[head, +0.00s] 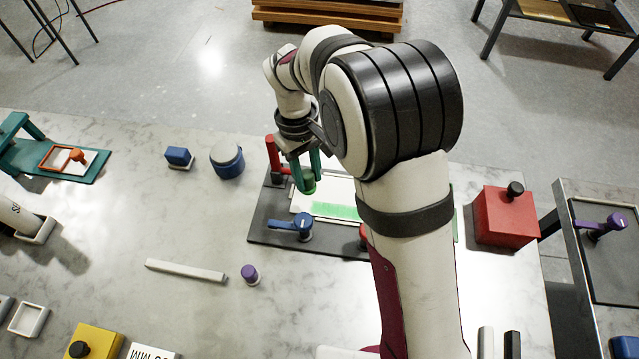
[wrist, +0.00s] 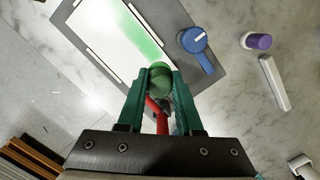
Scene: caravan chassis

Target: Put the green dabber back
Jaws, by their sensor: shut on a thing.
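My gripper (head: 306,186) has its green fingers closed on the green dabber (head: 309,180). In the wrist view the dabber's round green body (wrist: 159,78) sits between the fingertips (wrist: 160,84). It is held over the far left part of a white sheet (head: 297,205) on a dark board (head: 262,232). A green streak (head: 336,211) runs along the sheet. I cannot tell whether the dabber touches the sheet. My arm hides the right part of the board.
A blue lever (head: 300,224) and a red lever (head: 273,154) stand on the board near my gripper. A blue round pot (head: 226,160) and blue block (head: 178,157) stand left. A purple-topped piece (head: 250,274) and white bar (head: 186,270) lie in front. A red box (head: 505,215) stands right.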

